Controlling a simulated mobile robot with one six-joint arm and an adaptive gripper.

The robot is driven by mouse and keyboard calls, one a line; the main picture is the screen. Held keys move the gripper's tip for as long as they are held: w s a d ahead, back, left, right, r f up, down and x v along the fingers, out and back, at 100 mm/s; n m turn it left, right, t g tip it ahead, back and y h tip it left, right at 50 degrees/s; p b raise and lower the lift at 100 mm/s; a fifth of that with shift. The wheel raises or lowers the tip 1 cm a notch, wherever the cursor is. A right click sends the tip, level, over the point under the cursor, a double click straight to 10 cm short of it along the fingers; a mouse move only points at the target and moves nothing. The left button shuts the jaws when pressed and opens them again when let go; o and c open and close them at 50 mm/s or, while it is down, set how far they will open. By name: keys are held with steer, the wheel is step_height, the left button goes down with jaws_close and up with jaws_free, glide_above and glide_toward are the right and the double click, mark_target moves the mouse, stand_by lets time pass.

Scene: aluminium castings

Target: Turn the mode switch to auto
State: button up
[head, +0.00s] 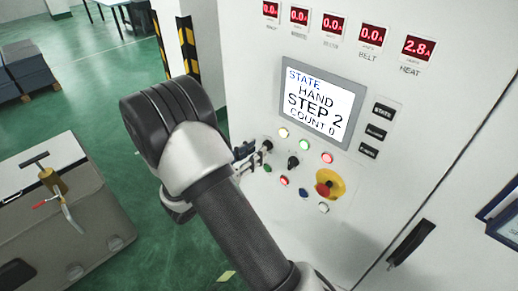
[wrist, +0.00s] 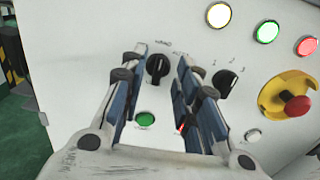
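The mode switch (wrist: 157,67) is a black rotary knob on the white control panel, with small lettering above it that reads HAND on the left; the right-hand word is hard to read. It stands close to upright in the wrist view. My gripper (wrist: 161,58) is open, with one finger to each side of the knob and gaps visible between. I cannot tell how far the tips are from the panel. The screen (head: 318,101) reads STATE HAND, STEP 2, COUNT 0.
A second black selector (wrist: 228,82) marked 1, 2, 3 is close right of my gripper. A red emergency stop on yellow (wrist: 297,106) is farther right. A green button (wrist: 146,119) is below the switch. Lit lamps (wrist: 267,32) are above right.

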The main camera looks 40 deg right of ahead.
steer(key=shift+w+d, duration=0.1)
steer(key=shift+d, duration=1.2)
steer(key=shift+c, duration=0.3)
jaws_close()
